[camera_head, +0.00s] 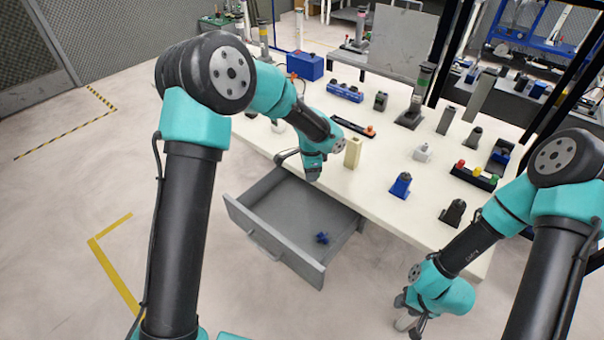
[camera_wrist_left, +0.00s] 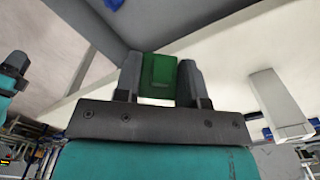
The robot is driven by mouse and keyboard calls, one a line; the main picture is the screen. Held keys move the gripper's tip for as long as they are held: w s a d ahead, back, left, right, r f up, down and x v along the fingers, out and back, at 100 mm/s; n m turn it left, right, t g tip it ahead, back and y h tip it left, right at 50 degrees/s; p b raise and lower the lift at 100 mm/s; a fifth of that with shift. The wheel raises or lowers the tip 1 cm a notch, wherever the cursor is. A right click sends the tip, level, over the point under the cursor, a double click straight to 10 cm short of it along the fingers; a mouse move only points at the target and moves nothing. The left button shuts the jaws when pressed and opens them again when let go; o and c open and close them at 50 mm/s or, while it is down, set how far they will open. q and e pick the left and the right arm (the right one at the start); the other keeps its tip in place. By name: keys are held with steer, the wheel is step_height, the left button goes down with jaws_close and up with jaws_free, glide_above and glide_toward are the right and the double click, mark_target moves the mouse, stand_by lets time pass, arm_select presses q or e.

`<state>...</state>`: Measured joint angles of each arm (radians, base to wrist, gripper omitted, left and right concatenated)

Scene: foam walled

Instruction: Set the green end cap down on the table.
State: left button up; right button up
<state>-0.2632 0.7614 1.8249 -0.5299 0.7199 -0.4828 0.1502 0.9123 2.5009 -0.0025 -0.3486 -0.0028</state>
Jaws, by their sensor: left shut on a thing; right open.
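The green end cap (camera_wrist_left: 159,76) sits between the two fingers of my left gripper (camera_wrist_left: 160,88) in the left wrist view. My left gripper is shut on it. In the head view my left gripper (camera_head: 313,175) is at the table's front edge, above the back of the open drawer, and the cap is hidden there. The white table (camera_head: 375,205) extends behind and to the right of this gripper. My right gripper (camera_head: 404,314) is open, low in front of the table at the lower right, partly hidden by its own wrist.
The grey drawer (camera_head: 262,232) stands open with a blue part (camera_head: 322,238) inside. A beige block (camera_head: 353,152) stands close right of my left gripper. A blue part (camera_head: 400,185), a white part (camera_head: 422,153) and a dark part (camera_head: 453,212) stand further right, with bare tabletop between.

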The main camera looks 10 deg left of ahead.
arm_select(q)
steer(key=s+d+r+n, duration=0.3)
steer(key=d+r+n, duration=0.2)
steer(key=n, duration=0.5)
steer(key=shift+d+r, duration=0.35)
steer(key=shift+d, duration=0.05)
steer(key=shift+s+d, duration=0.1)
steer(key=shift+d, duration=0.05)
